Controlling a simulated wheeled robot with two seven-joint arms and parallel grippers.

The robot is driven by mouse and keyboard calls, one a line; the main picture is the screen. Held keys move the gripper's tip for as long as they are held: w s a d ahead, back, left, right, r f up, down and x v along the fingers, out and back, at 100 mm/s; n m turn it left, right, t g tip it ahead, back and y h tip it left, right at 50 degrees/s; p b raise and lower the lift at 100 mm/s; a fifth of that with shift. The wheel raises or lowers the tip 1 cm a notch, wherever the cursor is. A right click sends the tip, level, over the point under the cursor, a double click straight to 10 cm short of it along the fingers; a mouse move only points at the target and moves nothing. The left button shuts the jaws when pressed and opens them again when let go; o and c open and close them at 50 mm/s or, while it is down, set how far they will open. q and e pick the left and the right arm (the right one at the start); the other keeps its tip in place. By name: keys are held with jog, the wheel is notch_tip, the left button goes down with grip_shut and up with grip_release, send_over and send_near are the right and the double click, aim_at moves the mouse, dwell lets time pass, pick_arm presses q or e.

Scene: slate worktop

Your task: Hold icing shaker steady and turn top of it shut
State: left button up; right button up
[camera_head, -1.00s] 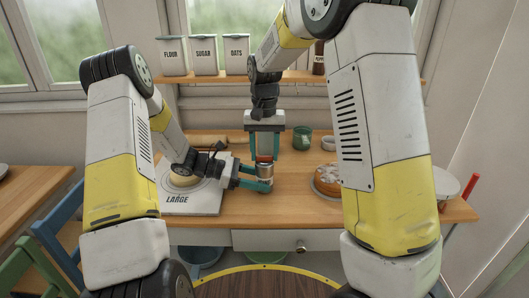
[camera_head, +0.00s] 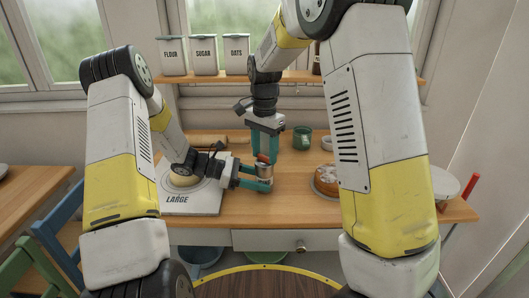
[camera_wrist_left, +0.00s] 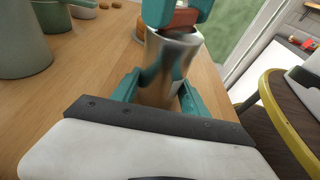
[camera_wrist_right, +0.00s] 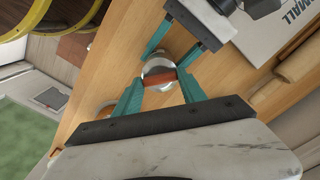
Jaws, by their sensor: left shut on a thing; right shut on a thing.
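The icing shaker (camera_head: 266,171) is a shiny metal cylinder standing upright on the wooden worktop, with a red-brown bar on its top (camera_wrist_right: 160,79). My left gripper (camera_head: 263,179) is shut on the metal body from the left side, low above the worktop. In the left wrist view the body (camera_wrist_left: 170,62) sits between its teal fingers. My right gripper (camera_head: 265,154) comes down from above and is shut on the red-brown top. In the right wrist view its fingers lie at the two ends of the bar. The fingers hide part of the top in the head view.
A cake with white icing (camera_head: 327,180) stands right of the shaker. A green mug (camera_head: 302,137) and a small bowl (camera_head: 328,143) are behind it. A board marked LARGE (camera_head: 192,208) lies at the left, a rolling pin (camera_head: 208,139) at the back. The front edge is close.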

aim_at(265, 156)
jog(key=m, duration=0.5)
jog(key=shift+m, duration=2.5)
jog(key=o, duration=1.4)
jog(key=shift+r, duration=0.1)
notch_tip(265, 156, up, 12)
jog(key=shift+f, duration=0.1)
